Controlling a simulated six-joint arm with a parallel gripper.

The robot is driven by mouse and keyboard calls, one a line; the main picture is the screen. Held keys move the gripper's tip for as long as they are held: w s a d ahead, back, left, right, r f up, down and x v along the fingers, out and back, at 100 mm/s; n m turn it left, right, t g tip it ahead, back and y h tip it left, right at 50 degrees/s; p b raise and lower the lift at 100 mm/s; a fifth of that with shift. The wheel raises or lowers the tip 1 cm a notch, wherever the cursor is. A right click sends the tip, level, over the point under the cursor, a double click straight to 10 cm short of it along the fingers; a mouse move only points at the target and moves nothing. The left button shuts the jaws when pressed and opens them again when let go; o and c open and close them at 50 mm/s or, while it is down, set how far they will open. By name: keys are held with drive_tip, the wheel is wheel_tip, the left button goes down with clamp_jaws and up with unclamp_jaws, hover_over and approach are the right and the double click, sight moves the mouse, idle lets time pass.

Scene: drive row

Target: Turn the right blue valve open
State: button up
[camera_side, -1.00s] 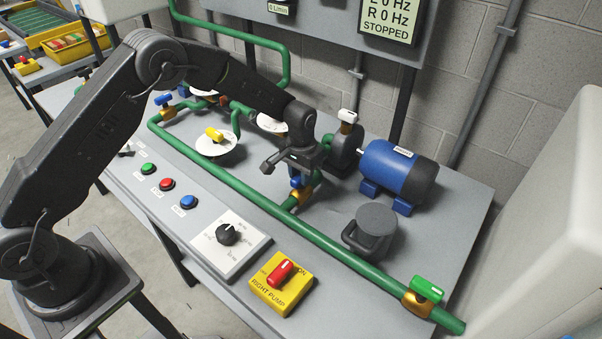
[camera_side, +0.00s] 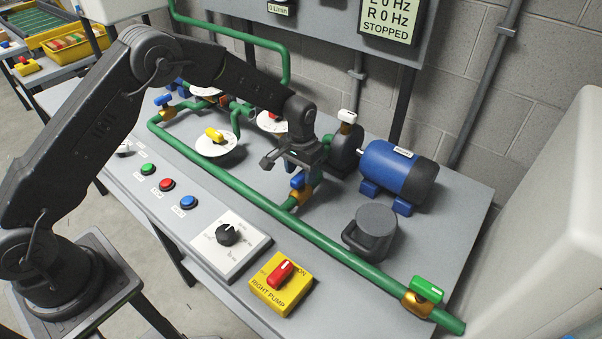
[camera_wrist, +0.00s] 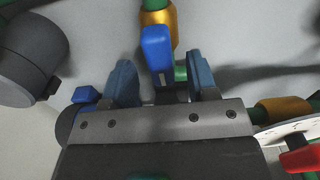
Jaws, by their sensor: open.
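The right blue valve has a blue handle (camera_side: 298,181) on a gold body on the green pipe branch, just below my gripper (camera_side: 291,160) in the side view. In the wrist view the blue handle (camera_wrist: 157,48) lies lengthwise up the picture, with the gold body above it. The fingers of my gripper (camera_wrist: 162,78) are open, one on each side of the handle's lower end, with visible gaps. Nothing is held. The handle's lower end is partly hidden. Another blue valve (camera_side: 163,99) is farther left on the bench.
A green-handled valve (camera_side: 428,288) is on the front pipe. A red RIGHT PUMP switch (camera_side: 281,273) and a black dial (camera_side: 228,234) sit in front. The wall display (camera_side: 391,18) reads STOPPED.

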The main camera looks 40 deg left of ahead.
sight(301, 175)
wheel_tip(301, 175, up, 12)
drive_tip(key=shift+r, duration=0.25)
drive_tip(key=shift+r, duration=0.1)
drive_tip(key=s+a+r+t, duration=0.3)
drive_tip(key=s+r, duration=1.1)
drive_tip(key=s+a+t, duration=0.2)
drive_tip(key=s, duration=1.5)
drive_tip(key=shift+s+t, duration=0.3)
drive_tip(key=shift+s, duration=0.05)
